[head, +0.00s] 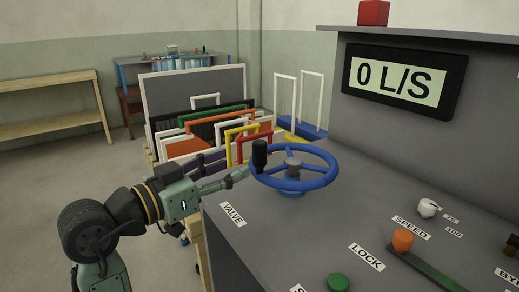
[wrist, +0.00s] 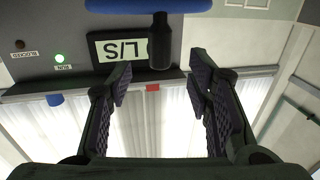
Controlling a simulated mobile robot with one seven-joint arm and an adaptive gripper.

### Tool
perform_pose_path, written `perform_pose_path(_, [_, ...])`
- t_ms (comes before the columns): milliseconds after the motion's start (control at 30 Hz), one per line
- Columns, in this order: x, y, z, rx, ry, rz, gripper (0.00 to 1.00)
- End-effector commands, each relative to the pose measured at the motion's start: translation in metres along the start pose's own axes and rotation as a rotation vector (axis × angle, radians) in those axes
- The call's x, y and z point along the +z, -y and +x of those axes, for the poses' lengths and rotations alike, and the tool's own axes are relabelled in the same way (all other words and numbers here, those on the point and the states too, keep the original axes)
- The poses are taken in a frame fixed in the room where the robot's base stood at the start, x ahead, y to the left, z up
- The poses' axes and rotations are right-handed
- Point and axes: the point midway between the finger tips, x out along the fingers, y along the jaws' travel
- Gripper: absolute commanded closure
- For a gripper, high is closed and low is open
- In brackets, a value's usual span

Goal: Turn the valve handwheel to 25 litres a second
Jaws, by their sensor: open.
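The blue valve handwheel (head: 322,183) sits level on the grey console beside a VALVE label (head: 233,214). Its upright black knob (head: 260,155) is on the left part of the rim. The flow display (head: 402,84) reads 0 L/S. My gripper (head: 240,177) is just left of the knob. In the wrist view its fingers (wrist: 161,60) are spread wide, with the knob (wrist: 160,38) ahead between them, seemingly apart from both. The blue rim (wrist: 140,5) crosses the top of that view. Whether the knob is fully between the pads cannot be told.
The console also holds a white knob (head: 427,207), an orange knob (head: 403,239) on a green strip, and a green button (head: 338,282). A red block (head: 374,13) sits on top. A rack of framed panels (head: 195,80) stands behind my gripper. Open floor is at left.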

Motion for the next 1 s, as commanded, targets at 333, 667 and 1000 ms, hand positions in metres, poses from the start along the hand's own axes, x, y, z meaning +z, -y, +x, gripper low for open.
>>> perform_pose_path(333, [-0.003,-0.001,0.066,0.002,-0.002,-0.001,0.54])
perform_pose_path(667, [-0.001,0.0,0.09,-0.001,-0.002,0.0,0.54])
perform_pose_path(1000, [-0.001,0.0,0.09,-0.002,-0.003,0.0,0.62])
